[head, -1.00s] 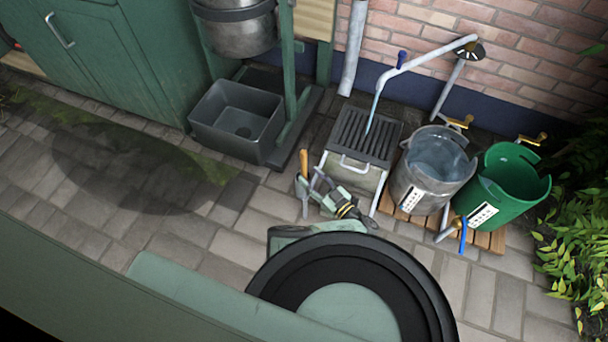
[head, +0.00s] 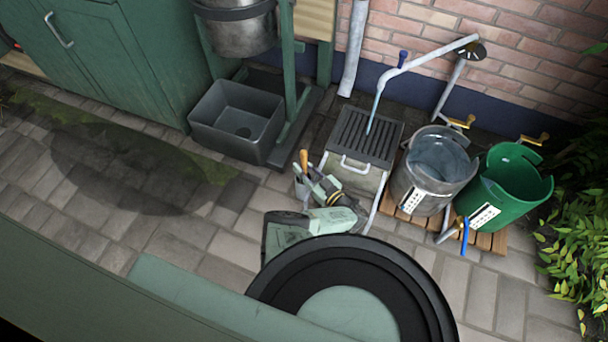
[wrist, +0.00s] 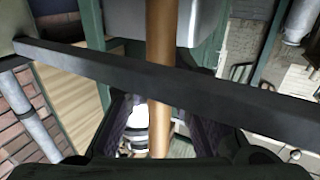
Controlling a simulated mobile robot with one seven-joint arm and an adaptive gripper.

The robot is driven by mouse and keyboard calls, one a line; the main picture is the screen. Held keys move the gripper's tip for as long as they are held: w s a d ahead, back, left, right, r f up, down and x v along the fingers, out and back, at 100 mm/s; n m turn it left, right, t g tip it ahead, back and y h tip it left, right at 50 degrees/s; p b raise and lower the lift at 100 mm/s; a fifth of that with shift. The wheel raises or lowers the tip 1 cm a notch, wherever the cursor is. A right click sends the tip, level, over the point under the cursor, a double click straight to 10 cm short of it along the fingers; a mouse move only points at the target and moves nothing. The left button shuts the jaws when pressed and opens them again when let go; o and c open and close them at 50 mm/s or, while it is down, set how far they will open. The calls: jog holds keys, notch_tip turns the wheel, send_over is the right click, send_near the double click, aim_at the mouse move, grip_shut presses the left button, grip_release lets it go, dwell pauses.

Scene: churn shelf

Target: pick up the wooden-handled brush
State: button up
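The brush's wooden handle (head: 304,158) stands upright beside the left front of the grated metal box in the head view. Its lower end is hidden there by my arm and gripper. My gripper (head: 317,185) is low beside the handle. In the wrist view the handle (wrist: 160,30) runs down the middle, between the two fingers of my gripper (wrist: 160,130). The fingers are apart, with gaps visible beside the handle. A dark bar (wrist: 190,85) crosses in front of the handle. The brush head is not visible.
The grated box (head: 362,140) stands just behind my gripper. A metal bucket (head: 430,190) and a green bucket (head: 510,190) stand on a wooden slatted base (head: 485,240) to the right. A grey basin (head: 225,140) is at the left. Paving at left is clear.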

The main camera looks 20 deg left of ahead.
grip_shut()
